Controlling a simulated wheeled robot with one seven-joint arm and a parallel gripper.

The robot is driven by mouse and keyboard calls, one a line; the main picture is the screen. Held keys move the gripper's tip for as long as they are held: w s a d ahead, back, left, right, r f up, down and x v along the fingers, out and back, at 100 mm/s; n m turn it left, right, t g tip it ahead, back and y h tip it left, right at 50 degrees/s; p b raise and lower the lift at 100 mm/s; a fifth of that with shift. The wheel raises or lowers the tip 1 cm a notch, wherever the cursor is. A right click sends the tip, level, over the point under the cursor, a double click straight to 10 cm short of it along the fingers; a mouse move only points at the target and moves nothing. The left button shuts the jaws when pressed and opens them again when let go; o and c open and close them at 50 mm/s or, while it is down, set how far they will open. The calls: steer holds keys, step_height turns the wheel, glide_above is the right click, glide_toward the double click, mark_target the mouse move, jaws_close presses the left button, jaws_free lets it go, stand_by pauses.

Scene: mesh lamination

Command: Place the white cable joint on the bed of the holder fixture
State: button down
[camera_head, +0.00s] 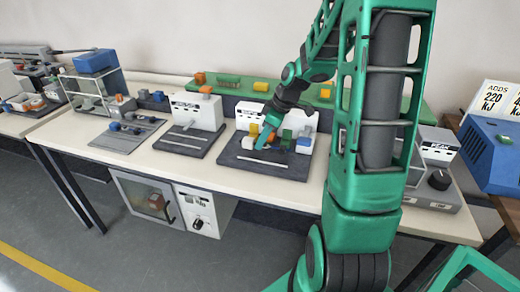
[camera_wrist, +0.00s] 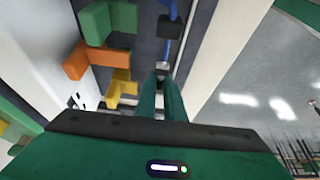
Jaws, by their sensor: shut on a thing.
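My gripper (camera_head: 264,143) reaches down over the dark base plate (camera_head: 240,160) of a bench fixture near the middle of the table. In the wrist view its two green fingers (camera_wrist: 163,78) are close together, shut on a small pale piece at their tips that looks like the white cable joint (camera_wrist: 162,66). Most of that piece is hidden by the fingers. The fixture, apparently the holder, has a white housing (camera_head: 243,113) behind the plate. I cannot tell whether the piece touches the bed.
Beside the fingers in the wrist view are a green block (camera_wrist: 122,18), an orange block (camera_wrist: 77,61), a yellow piece (camera_wrist: 123,83) and a blue rod (camera_wrist: 173,27). A second white-housed fixture (camera_head: 197,112) stands to the left. The pale table front (camera_head: 235,185) is clear.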

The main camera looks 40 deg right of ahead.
mark_target(275, 147)
steer(key=shift+f, duration=1.7)
steer(key=shift+f, duration=0.1)
steer(key=c, duration=2.1)
jaws_free()
steer(key=v, duration=1.1)
steer(key=shift+s+r, duration=0.3)
steer(key=shift+r, duration=0.2)
steer(key=s+a+m+g+h, duration=0.1)
steer(key=s+m, duration=0.3)
steer(key=s, duration=0.4)
steer(key=s+a+m+g, duration=0.1)
steer(key=s+a+m, duration=0.1)
steer(key=s+m, duration=0.3)
steer(key=s+a+m+g+h, duration=0.1)
steer(key=s+m, duration=0.4)
steer(key=s, duration=0.7)
steer(key=shift+a+g+h, duration=0.3)
steer(key=shift+a, duration=0.5)
